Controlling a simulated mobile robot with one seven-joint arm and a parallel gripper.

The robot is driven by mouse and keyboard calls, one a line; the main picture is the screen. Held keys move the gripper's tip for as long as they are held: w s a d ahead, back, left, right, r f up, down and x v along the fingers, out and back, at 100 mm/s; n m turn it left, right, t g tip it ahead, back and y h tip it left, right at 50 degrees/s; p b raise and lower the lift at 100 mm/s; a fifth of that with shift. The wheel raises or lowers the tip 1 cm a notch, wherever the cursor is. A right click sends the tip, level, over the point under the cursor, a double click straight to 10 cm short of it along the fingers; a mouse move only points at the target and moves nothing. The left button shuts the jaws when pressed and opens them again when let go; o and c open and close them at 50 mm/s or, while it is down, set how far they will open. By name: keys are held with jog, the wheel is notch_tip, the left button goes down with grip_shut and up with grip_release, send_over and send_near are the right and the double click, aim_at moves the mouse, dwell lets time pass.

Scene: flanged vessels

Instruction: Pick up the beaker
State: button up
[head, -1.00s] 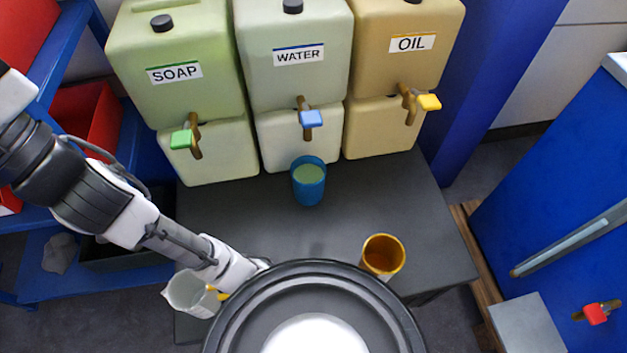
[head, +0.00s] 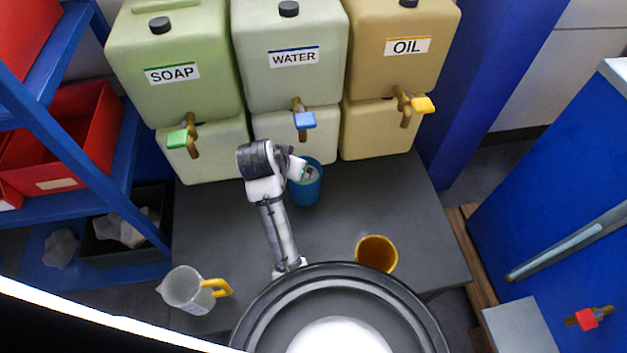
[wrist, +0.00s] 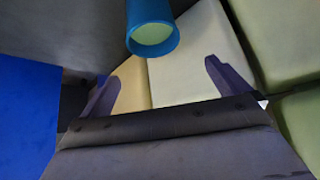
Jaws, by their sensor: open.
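A blue cup (head: 306,190) stands below the water tap; in the wrist view the blue cup (wrist: 150,30) shows a pale green inside. An orange cup (head: 376,254) stands at the front right of the table. My gripper (wrist: 161,73) is open and empty, with the blue cup beyond its fingertips. In the head view my arm's end overlaps the blue cup, and the fingers are not clear there.
The soap (head: 175,75), water (head: 290,60) and oil (head: 402,50) containers stand along the table's back, with taps jutting forward. A blue shelf with red bins (head: 70,135) is at the left. The dark table (head: 225,225) is bare between the beaker and blue cup.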

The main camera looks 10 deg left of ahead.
jog(key=shift+g, duration=0.4)
jog(key=x, duration=0.5)
jog(key=d+x, duration=0.1)
jog(key=x, duration=0.2)
jog(key=shift+s+f+p, duration=0.15)
jog(key=shift+s+p, duration=0.15)
jog(key=shift+s, duration=0.1)
jog(key=p+x, duration=0.1)
jog(key=x, duration=0.5)
jog(key=shift+f, duration=0.25)
jog(key=shift+a, duration=0.1)
jog(key=c, duration=1.3)
jog(key=shift+w+r, duration=0.1)
jog(key=shift+c, duration=1.2)
